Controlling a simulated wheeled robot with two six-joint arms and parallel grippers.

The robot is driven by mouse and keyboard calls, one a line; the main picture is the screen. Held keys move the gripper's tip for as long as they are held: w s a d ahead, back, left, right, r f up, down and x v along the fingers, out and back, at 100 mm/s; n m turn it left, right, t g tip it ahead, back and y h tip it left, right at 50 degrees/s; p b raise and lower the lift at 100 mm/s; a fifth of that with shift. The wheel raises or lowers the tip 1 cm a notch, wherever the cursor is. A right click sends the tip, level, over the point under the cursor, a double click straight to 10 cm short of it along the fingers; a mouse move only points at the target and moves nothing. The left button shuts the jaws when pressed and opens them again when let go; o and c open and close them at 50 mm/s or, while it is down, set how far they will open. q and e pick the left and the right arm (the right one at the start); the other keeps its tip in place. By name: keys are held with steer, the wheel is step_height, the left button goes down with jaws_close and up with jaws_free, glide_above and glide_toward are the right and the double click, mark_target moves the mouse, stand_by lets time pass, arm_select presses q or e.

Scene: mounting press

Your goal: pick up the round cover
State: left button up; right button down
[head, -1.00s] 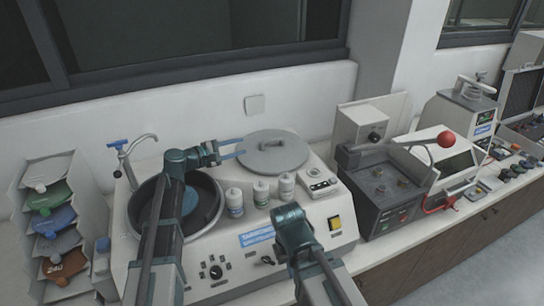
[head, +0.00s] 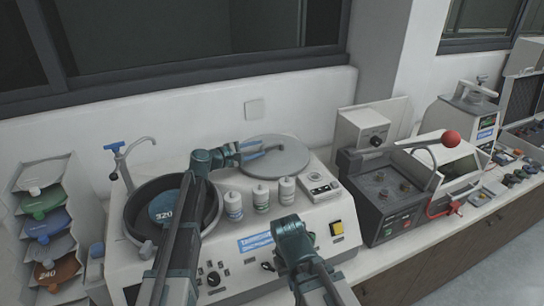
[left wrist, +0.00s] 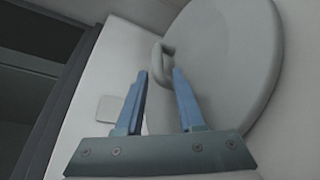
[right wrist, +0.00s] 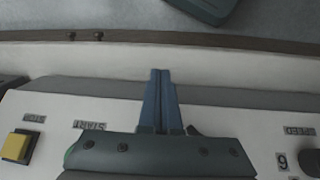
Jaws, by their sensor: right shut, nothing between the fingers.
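The round cover (head: 288,160) is a flat grey disc lying on the machine's right turntable position, with a raised handle near its middle. In the left wrist view the cover (left wrist: 235,65) fills the upper right, and its loop handle (left wrist: 166,62) shows just past the fingertips. My left gripper (head: 268,150) is over the cover, open and empty; its blue fingers (left wrist: 160,72) stand either side of the handle's line. In the head view the gripper partly hides the handle. My right gripper (head: 290,230) is over the machine's front; its fingers (right wrist: 161,72) are shut and empty.
Several white bottles (head: 260,197) stand in front of the cover. A dark bowl (head: 133,212) with a blue 320 disc is at left, with a tap (head: 125,160) behind it. A grey press machine (head: 385,195) with a red-knobbed lever stands at right.

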mark_target(268, 145)
arm_select(q)
steer(key=shift+d, duration=0.1)
steer(key=x, duration=0.5)
steer(key=shift+w+r+b, duration=0.1)
steer(key=shift+w+b, duration=0.05)
steer(key=shift+b, duration=0.25)
steer(key=shift+c, duration=0.3)
jaws_close()
stand_by(0.8)
